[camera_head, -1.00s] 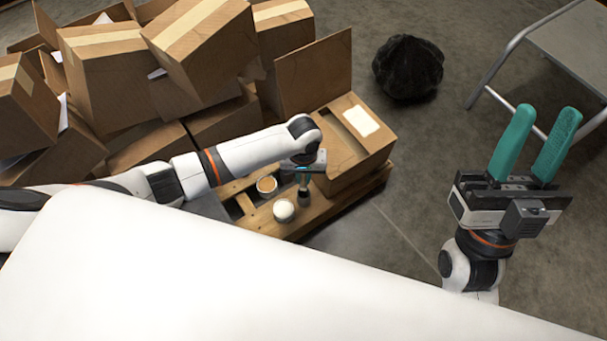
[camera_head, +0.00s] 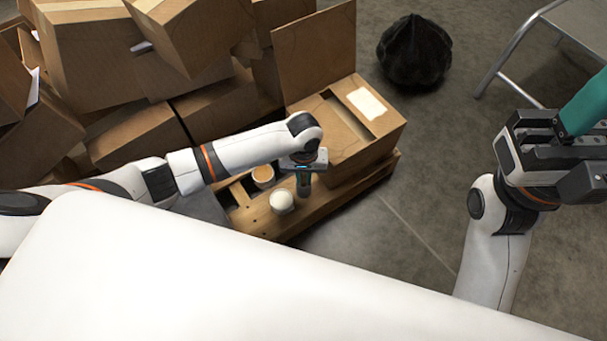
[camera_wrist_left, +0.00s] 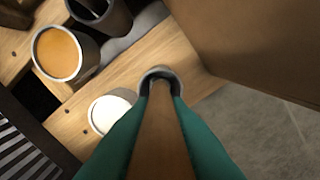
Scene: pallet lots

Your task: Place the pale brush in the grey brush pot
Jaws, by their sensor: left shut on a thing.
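My left gripper (camera_head: 303,176) points down over the pallet. In the left wrist view its teal fingers (camera_wrist_left: 160,125) are shut on the pale brush (camera_wrist_left: 160,145), a brown, wood-coloured piece. A round grey rim, which looks like the grey brush pot (camera_wrist_left: 157,73), shows around the far end of the brush. I cannot tell how deep the brush reaches into it. In the head view the pot is a small dark shape (camera_head: 303,191) under the fingers. My right gripper (camera_head: 580,120) is at the right edge, partly cut off, with one teal finger showing.
A tin with orange contents (camera_wrist_left: 62,52) and a white-topped tin (camera_wrist_left: 108,112) stand close by on the wooden pallet (camera_head: 262,222). Dark containers (camera_wrist_left: 100,14) stand beyond. An open carton (camera_head: 352,150) is close on the right. Piled boxes (camera_head: 135,120) fill the left.

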